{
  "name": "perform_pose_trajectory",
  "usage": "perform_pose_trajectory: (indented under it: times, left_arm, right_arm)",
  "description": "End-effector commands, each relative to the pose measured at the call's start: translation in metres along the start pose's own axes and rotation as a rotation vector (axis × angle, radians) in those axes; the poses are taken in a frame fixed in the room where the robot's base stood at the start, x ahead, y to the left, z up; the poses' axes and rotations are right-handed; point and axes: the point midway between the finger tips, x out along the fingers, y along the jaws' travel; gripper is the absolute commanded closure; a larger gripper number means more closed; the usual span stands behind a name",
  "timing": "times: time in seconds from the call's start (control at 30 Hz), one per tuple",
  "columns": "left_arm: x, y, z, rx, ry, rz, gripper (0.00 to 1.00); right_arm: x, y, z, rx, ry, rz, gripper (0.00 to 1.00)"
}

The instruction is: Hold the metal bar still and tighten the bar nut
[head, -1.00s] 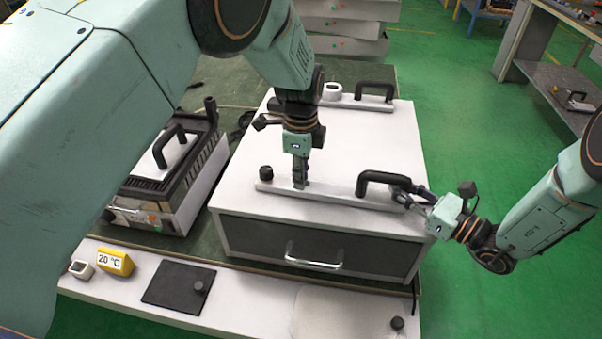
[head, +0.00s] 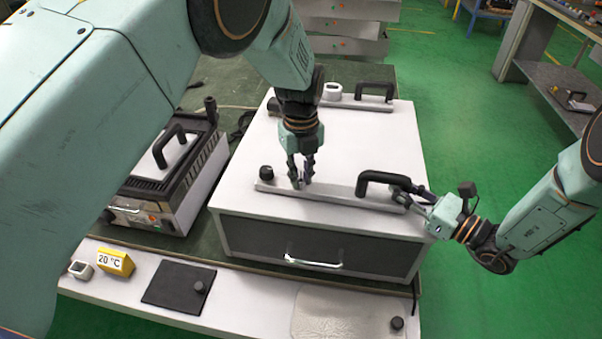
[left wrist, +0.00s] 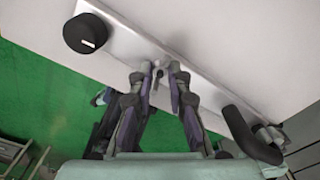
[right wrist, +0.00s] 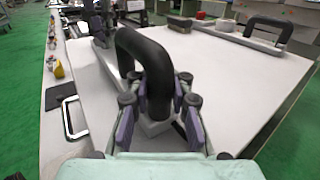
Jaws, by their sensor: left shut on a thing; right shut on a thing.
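The metal bar (head: 335,200) lies along the front top edge of the white box (head: 330,145), with a black knob (head: 266,173) at its left end and a black handle (head: 378,177) at its right. My left gripper (head: 300,184) points down at the bar, its fingers on either side of the small bar nut (left wrist: 157,70), mostly hidden in the head view. The left wrist view also shows the bar (left wrist: 125,40). My right gripper (head: 406,195) is shut on the base end of the black handle, which also shows between its fingers in the right wrist view (right wrist: 158,75).
A second bar with a black handle (head: 375,88) lies at the back of the box. A heater-like unit (head: 170,180) stands left. A yellow 20 °C block (head: 116,261) and a black plate (head: 178,286) lie in front. The box top between the bars is clear.

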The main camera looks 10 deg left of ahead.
Motion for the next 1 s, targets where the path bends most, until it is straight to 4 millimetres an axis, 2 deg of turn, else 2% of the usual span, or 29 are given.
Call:
perform_pose_trajectory:
  times: [0.33, 0.9, 0.93, 1.0]
  left_arm:
    - [-0.0002, 0.0005, 0.0002, 0.150, 0.000, 0.002, 1.00]
    - [-0.0001, 0.0006, 0.0002, 0.180, 0.000, 0.002, 1.00]
    - [-0.0001, 0.0006, 0.0002, 0.180, 0.000, 0.002, 0.82]
    - [-0.0001, 0.0005, 0.0002, 0.179, 0.000, 0.001, 0.76]
  right_arm:
    - [-0.0003, -0.0010, 0.0003, -0.001, 0.000, -0.003, 1.00]
    - [-0.0004, -0.0010, 0.0003, -0.001, 0.000, -0.003, 1.00]
    - [-0.0004, -0.0010, 0.0003, -0.001, 0.000, -0.003, 1.00]
    - [-0.0004, -0.0010, 0.0003, 0.000, -0.001, -0.003, 1.00]
